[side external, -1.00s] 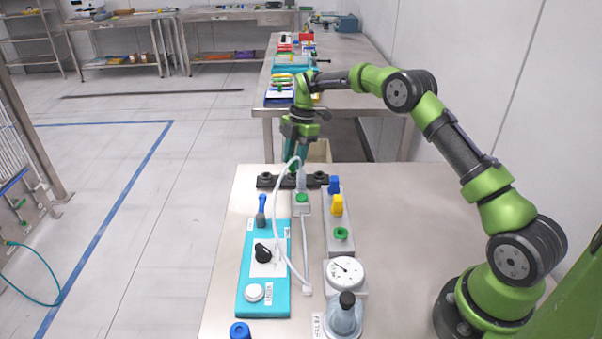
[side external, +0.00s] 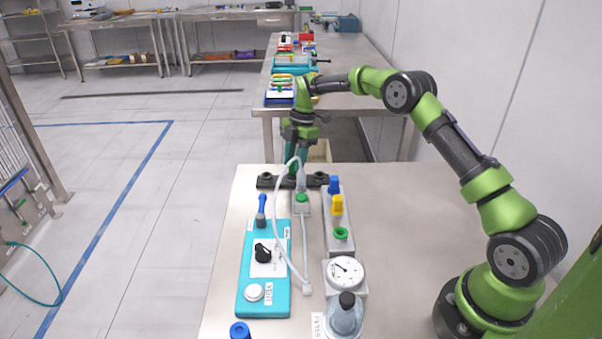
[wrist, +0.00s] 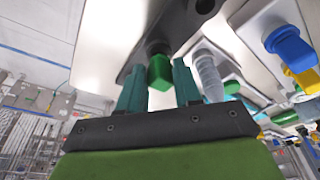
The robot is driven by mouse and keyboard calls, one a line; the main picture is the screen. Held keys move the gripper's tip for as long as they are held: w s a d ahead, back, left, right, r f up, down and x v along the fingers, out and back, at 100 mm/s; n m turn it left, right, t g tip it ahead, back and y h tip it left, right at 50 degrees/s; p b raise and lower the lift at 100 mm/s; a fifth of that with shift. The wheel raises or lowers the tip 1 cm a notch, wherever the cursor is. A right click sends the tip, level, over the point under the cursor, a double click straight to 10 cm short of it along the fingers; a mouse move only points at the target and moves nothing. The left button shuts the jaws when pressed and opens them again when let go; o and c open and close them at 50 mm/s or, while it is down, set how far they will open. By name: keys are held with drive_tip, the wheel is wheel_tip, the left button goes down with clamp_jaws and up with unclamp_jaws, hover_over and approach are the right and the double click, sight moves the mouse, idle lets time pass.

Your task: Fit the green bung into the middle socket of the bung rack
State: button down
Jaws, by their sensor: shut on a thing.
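The green bung (wrist: 160,72) is between the two teal fingers of my gripper (wrist: 160,88) in the wrist view, and the fingers are shut on it. The bung rack is a dark bar (wrist: 180,22) with round sockets; in the side view it lies across the far end of the table (side external: 262,184). The bung's far end is at a dark round socket of the rack, near its middle. I cannot tell whether it is inside the socket or just above it.
Right of centre a grey block carries a blue valve (side external: 334,184), a yellow valve (side external: 337,204) and a green-topped fitting (side external: 341,233). A teal box (side external: 245,287), a gauge (side external: 345,271) and a black-capped flask (side external: 345,315) stand nearer.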

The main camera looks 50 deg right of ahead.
drive_tip(key=shift+f, duration=0.55)
drive_tip(key=c, duration=0.7)
unclamp_jaws()
drive_tip(key=v, duration=0.6)
